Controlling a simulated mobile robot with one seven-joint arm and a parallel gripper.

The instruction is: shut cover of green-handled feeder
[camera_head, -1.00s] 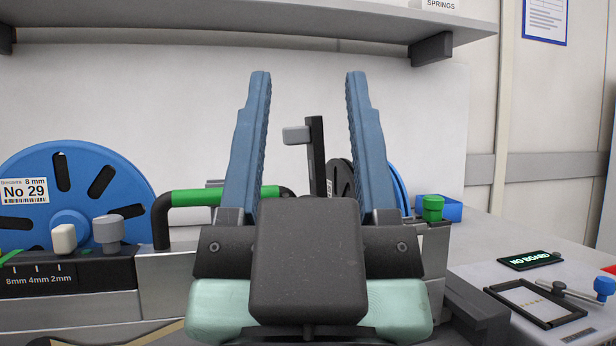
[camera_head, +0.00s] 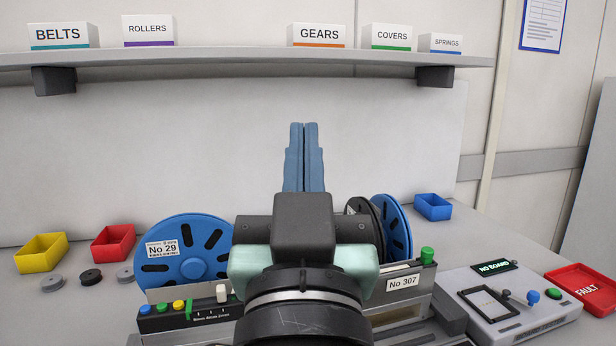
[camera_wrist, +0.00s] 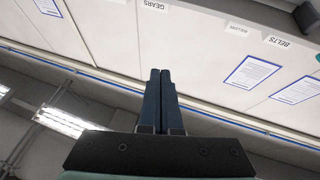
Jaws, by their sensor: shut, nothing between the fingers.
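My gripper (camera_head: 304,128) is shut and empty, its blue fingers together and pointing up in the middle of the head view. In the wrist view its fingertips (camera_wrist: 160,74) are together against the wall and shelf. Behind it stands a feeder (camera_head: 403,297) with a "No 307" label, a green knob (camera_head: 427,256) at its right end and a button panel (camera_head: 178,314) at its left. My gripper and wrist hide the middle of the feeder.
A blue reel (camera_head: 180,275) marked No 29 stands at the left, another blue reel (camera_head: 397,225) at the right. Yellow (camera_head: 40,262), red (camera_head: 113,252) and blue (camera_head: 433,214) bins sit on the table. A "NO BOARD" unit (camera_head: 510,325) is at the right. A shelf (camera_head: 200,58) runs above.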

